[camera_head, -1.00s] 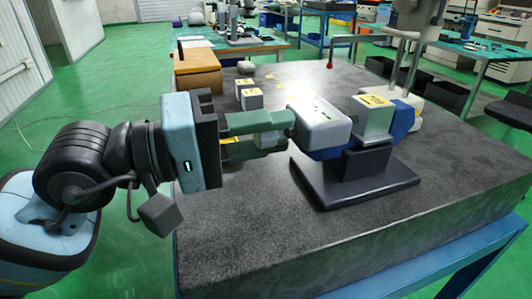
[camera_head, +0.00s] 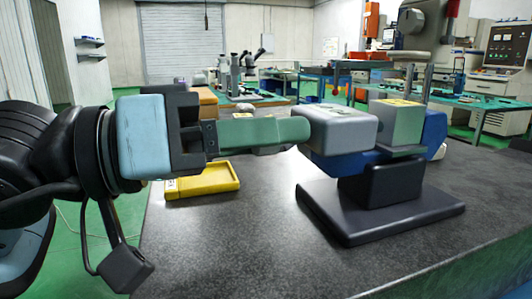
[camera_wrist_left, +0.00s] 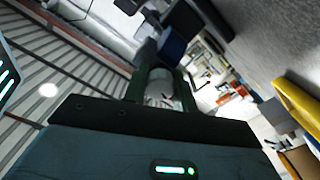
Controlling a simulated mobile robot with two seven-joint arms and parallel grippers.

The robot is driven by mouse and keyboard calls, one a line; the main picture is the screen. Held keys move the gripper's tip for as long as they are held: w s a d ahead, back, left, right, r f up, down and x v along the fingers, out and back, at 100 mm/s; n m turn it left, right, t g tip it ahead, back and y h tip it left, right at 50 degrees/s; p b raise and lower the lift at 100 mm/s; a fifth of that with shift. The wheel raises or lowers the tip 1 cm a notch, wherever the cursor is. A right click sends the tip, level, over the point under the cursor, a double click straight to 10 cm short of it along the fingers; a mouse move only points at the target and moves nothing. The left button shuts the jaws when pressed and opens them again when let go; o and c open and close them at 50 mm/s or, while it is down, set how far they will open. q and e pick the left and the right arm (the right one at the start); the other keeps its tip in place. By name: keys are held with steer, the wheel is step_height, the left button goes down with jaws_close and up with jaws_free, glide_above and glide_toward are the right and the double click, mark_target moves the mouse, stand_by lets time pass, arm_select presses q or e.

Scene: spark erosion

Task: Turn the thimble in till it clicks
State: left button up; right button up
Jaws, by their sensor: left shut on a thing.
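A bench micrometer with a grey housing (camera_head: 340,131) and blue frame (camera_head: 434,130) sits on a dark stand (camera_head: 380,215). A grey-green block with a yellow label (camera_head: 396,122) stands upright at the frame. My left gripper (camera_head: 300,131) comes in level from the left. Its green fingers are shut on the thimble at the housing's left end. The fingers hide the thimble in the head view. In the left wrist view a pale cylinder, which looks like the thimble (camera_wrist_left: 161,88), shows between the fingers. My right gripper is not in view.
The micrometer stands on a dark stone slab (camera_head: 260,225). A yellow tray (camera_head: 232,184) lies on the slab beneath and behind my left gripper. The slab's front is clear. Benches with a microscope (camera_head: 236,75) and machines stand farther back.

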arm_select(q)
steer(key=shift+m, duration=0.3)
stand_by(0.4)
steer(key=o, duration=0.9)
steer(key=shift+o, duration=0.5)
steer(key=shift+a, duration=0.1)
